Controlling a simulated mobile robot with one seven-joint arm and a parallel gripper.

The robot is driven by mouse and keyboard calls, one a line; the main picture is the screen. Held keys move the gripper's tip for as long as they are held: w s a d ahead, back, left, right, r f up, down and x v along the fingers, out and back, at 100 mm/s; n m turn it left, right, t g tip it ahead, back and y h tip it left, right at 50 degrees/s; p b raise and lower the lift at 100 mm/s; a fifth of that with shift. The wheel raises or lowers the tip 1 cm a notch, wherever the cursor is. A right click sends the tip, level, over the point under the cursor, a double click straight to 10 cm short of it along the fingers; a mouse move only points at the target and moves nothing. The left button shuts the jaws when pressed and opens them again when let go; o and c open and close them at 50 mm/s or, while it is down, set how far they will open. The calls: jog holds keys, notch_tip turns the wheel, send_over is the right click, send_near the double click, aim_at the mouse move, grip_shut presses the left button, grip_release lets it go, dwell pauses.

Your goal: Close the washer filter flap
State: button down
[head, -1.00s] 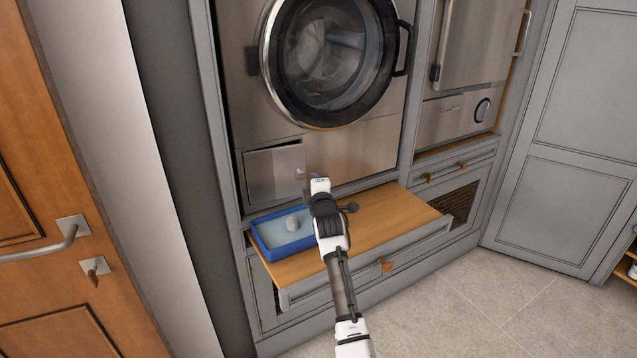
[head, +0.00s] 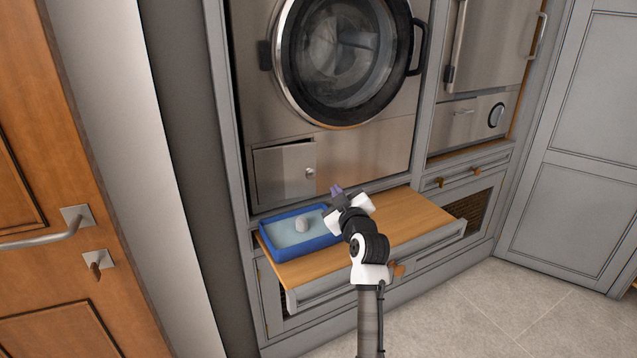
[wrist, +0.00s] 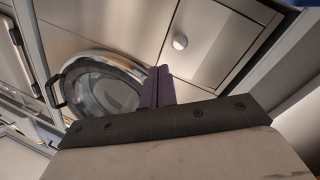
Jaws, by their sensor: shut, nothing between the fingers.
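The washer filter flap (head: 285,174) is a square steel door with a round knob (head: 310,173) at its right side, low on the washer front. It sits nearly flush, with a dark gap along its top edge; I cannot tell if it is fully shut. It also shows in the wrist view (wrist: 212,42), with its knob (wrist: 180,41). My gripper (head: 337,189) is shut and empty, with purple fingers, below and right of the flap and apart from it. The fingers also show in the wrist view (wrist: 158,88), side by side.
The washer's round door (head: 345,60) is above. The shelf's right part is clear.

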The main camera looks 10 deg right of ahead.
aim_at(315, 173)
jog(key=s+a+f+m+y, duration=0.1)
jog(key=s+a+m, duration=0.1)
jog(key=s+m, duration=0.3)
jog(key=shift+m, duration=0.4)
jog(key=w+p, duration=0.1)
jog(key=w, duration=0.3)
jog(key=w+a+p, duration=0.1)
jog(key=w, duration=0.4)
jog(key=w+a+p, duration=0.1)
jog(key=w, duration=0.4)
jog(key=shift+w+a+f+p, duration=0.1)
jog(key=shift+w+a+p, duration=0.1)
jog(key=shift+p, duration=0.2)
jog(key=shift+w, duration=0.1)
jog(key=shift+f, duration=0.1)
jog(key=b, duration=0.1)
jog(key=w+b, duration=0.1)
jog(key=b, duration=0.1)
jog(key=shift+w+d+f, duration=0.2)
jog(key=shift+w+f, duration=0.05)
jog(key=shift+w, duration=0.05)
jog(key=shift+w+b, duration=0.6)
jog(key=shift+b, duration=0.5)
jog(key=shift+w+d+r, duration=0.1)
jog(key=shift+w+r, duration=0.05)
jog(key=shift+r, duration=0.4)
